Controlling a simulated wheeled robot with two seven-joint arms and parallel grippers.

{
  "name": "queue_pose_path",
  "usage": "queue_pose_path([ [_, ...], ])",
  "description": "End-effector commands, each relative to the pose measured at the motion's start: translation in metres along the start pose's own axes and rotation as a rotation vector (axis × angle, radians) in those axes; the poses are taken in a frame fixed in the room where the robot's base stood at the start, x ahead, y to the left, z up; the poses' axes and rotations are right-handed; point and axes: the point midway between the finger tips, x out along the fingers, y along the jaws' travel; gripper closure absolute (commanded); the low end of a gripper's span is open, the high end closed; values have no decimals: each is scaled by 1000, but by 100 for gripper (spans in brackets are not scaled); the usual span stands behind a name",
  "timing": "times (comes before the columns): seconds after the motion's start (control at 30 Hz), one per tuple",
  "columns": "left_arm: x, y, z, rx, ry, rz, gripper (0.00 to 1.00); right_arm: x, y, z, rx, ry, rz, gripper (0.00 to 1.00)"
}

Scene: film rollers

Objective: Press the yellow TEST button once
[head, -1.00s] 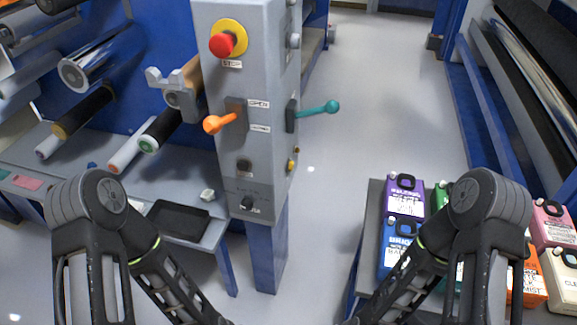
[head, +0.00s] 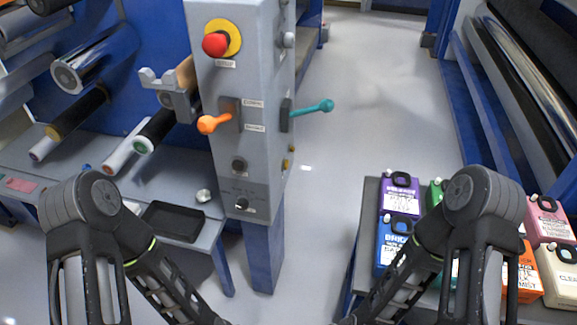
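A grey control post (head: 240,110) stands near the middle of the head view. On its right side face is a small yellow fitting (head: 287,162), low down below the teal lever; its label is too small to read, so I cannot tell if it is the TEST button. The red STOP button (head: 215,44) with a yellow ring sits high on the front face. Both of my arms show at the bottom, their forearms running down out of the frame. Neither gripper is in view.
An orange lever (head: 214,123) and a teal lever (head: 312,108) stick out from the post. Rollers (head: 75,112) and a black tray (head: 173,221) are at left. Coloured canisters (head: 398,193) stand on a bench at right. Open floor (head: 375,100) lies behind and right of the post.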

Motion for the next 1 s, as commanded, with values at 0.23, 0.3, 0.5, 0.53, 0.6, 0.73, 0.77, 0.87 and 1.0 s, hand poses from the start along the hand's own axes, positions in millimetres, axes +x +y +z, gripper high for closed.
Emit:
queue_pose_path([
  [0.23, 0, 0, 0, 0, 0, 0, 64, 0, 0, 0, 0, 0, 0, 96],
  [0.3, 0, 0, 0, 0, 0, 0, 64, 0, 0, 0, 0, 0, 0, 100],
  [0.5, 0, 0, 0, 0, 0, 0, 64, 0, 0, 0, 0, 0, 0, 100],
  [0.53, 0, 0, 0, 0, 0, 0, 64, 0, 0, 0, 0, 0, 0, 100],
  [0.6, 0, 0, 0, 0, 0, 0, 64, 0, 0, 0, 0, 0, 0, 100],
  [0.73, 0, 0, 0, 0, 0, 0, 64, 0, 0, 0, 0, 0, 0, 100],
  [0.77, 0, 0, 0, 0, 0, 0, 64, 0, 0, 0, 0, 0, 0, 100],
  [0.87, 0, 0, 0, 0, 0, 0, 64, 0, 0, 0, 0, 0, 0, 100],
  [1.0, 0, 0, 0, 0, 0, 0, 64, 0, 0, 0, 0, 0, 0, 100],
])
